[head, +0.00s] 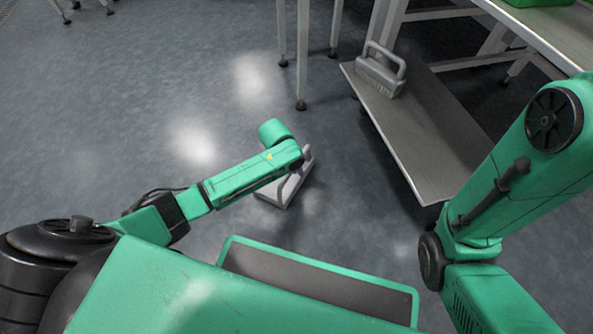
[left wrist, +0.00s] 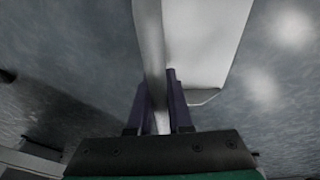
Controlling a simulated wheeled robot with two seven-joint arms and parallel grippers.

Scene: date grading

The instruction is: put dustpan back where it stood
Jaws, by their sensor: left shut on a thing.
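The dustpan (head: 271,194) is pale grey with an upright handle. It is low over the floor in the middle of the head view, partly hidden by my left forearm; whether it touches the floor I cannot tell. In the left wrist view, my left gripper (left wrist: 157,101) has its dark fingers on both sides of the grey handle, shut on it. The dustpan's flat pale pan (left wrist: 208,40) extends beyond the fingers. My right arm shows at the right of the head view, but its gripper is out of frame.
A low grey shelf (head: 428,140) stands to the right, with a grey handled object (head: 379,72) at its far end; its nearer part is bare. White table legs (head: 302,55) stand behind. A worktop (head: 550,28) with a green container (head: 540,2) is upper right. Floor at left is clear.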

